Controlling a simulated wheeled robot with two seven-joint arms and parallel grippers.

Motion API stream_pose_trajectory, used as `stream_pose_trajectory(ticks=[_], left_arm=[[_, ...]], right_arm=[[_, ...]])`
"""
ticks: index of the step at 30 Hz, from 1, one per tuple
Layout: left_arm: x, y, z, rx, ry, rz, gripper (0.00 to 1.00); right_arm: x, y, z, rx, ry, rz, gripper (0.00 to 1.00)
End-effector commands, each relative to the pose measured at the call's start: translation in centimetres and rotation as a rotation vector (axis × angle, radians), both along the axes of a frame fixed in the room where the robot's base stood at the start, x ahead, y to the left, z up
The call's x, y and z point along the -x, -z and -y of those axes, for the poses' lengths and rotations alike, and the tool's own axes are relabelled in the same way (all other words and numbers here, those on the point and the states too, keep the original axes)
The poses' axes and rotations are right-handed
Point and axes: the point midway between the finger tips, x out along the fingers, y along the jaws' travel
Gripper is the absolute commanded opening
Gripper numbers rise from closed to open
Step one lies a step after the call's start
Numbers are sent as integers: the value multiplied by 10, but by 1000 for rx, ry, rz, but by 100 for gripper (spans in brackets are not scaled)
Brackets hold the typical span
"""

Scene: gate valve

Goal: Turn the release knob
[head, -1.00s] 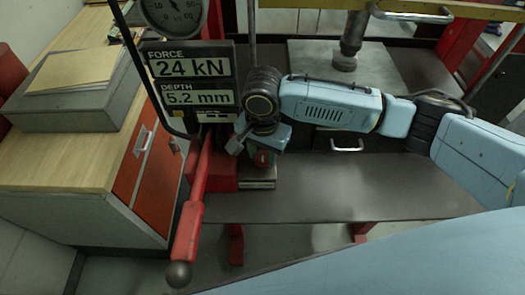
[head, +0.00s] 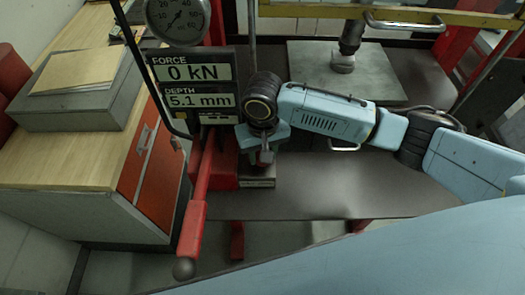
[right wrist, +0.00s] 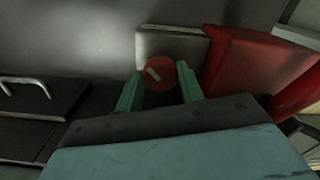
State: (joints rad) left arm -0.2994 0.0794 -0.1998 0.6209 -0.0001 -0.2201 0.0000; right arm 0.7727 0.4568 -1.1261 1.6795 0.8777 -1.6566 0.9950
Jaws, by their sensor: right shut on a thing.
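The release knob (right wrist: 160,74) is a small round red disc with a pale mark, seen in the right wrist view in front of a pale block. My right gripper (right wrist: 158,80) has its green fingers on either side of the knob and is shut on it. In the head view my right gripper (head: 266,156) comes in from the right and hides the knob. The display (head: 193,84) reads force 0 kN and depth 5.1 mm. My left gripper is not in view.
A red lever (head: 196,205) with a dark ball end hangs left of the gripper. A round gauge (head: 178,17) is above the display. A wooden-topped cabinet (head: 75,150) stands at left. The dark press table (head: 330,188) is clear to the right.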

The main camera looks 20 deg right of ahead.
Motion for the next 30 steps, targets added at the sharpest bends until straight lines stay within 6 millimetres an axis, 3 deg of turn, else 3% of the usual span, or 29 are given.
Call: stream_pose_trajectory(ticks=[18, 30], left_arm=[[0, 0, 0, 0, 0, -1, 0], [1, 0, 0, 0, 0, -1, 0]], right_arm=[[-1, -1, 0, -2, -560, 3, 15], [-1, -1, 0, -2, -763, 4, 15]])
